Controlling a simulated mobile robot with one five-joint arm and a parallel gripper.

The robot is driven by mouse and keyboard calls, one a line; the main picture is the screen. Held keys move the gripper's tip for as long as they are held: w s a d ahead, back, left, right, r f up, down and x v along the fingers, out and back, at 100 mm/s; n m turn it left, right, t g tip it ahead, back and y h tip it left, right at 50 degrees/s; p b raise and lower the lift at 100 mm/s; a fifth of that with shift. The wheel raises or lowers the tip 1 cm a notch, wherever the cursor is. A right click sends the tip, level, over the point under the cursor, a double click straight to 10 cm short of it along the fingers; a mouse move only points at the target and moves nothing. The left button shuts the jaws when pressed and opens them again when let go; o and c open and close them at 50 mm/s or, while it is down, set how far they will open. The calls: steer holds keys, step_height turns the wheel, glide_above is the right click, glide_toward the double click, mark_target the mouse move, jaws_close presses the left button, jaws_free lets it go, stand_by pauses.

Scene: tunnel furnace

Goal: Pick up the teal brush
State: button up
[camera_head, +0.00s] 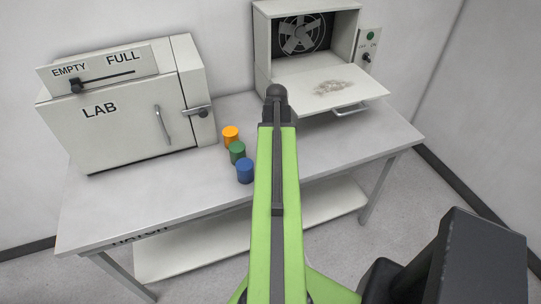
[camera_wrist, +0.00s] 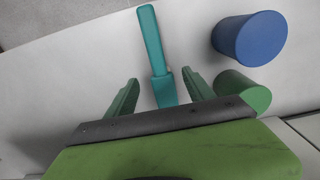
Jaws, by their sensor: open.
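The teal brush (camera_wrist: 151,40) lies on the pale table top in the wrist view, its long handle toward the top and a shorter teal part (camera_wrist: 164,92) nearer my gripper. My gripper (camera_wrist: 161,77) is open, with one green finger on each side of the brush's near part. I see gaps between the fingers and the brush; the height above it is hard to tell. In the head view the brush is not visible, and my green arm covers part of the table.
Blue (camera_head: 245,171), green (camera_head: 237,152) and orange (camera_head: 231,136) cylinders stand left of my arm; blue and green are close right of the gripper in the wrist view. A LAB box (camera_head: 120,125) and an open furnace (camera_head: 262,50) with lowered door (camera_head: 365,88) stand behind.

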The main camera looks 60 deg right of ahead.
step_height(320, 180, down, 5)
steer(key=b, duration=0.4)
steer(key=shift+w+f+b, duration=0.1)
steer(key=shift+b, duration=0.2)
steer(key=shift+r, duration=0.2)
jaws_close()
